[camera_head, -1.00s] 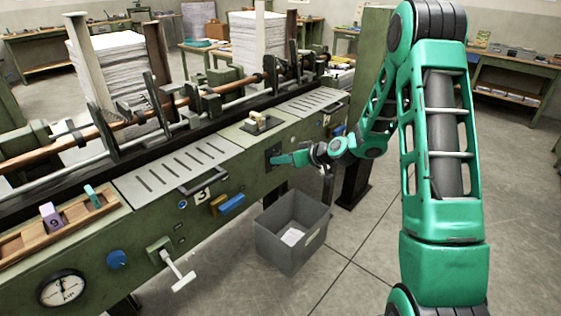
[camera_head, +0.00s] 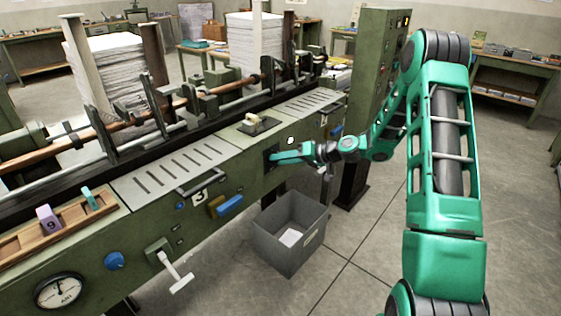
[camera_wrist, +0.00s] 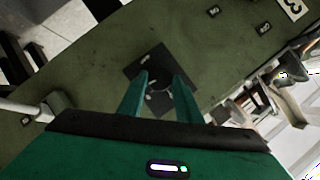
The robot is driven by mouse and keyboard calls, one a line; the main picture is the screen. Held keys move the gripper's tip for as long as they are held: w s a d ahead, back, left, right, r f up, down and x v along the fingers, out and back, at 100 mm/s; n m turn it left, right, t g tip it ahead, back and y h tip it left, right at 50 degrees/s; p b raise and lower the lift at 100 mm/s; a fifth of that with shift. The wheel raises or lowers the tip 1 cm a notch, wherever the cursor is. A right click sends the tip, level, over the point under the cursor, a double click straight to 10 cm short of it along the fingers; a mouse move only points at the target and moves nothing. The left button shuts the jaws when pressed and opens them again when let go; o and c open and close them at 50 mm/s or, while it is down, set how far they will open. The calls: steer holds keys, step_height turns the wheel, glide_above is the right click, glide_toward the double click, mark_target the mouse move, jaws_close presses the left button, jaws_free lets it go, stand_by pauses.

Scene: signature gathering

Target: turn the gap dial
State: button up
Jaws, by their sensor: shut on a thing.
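The gap dial (camera_wrist: 160,100) is a dark round knob on a black square plate, set in the green front panel of the machine. In the wrist view it sits between my two green fingers, partly hidden by them. My gripper (camera_wrist: 160,84) is shut on the dial, one finger on each side. In the head view my gripper (camera_head: 274,158) reaches the black plate on the machine's front from the right. The dial itself is hidden there behind the fingers.
A grey bin (camera_head: 282,252) with paper in it stands on the floor below. A blue handle (camera_head: 230,205), a blue knob (camera_head: 115,260), a white T-handle (camera_head: 176,276) and an air gauge (camera_head: 60,290) are left along the panel. A tall green cabinet (camera_head: 372,100) stands behind my arm.

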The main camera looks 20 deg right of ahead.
steer(key=shift+s+d+f, duration=0.1)
steer(key=shift+f, duration=0.15)
steer(key=o, duration=1)
steer(key=shift+o, duration=0.2)
steer(key=shift+r, duration=0.1)
steer(key=v, duration=1)
steer(key=shift+d, duration=0.25)
steer(key=shift+r, duration=0.1)
steer(key=shift+s, duration=0.15)
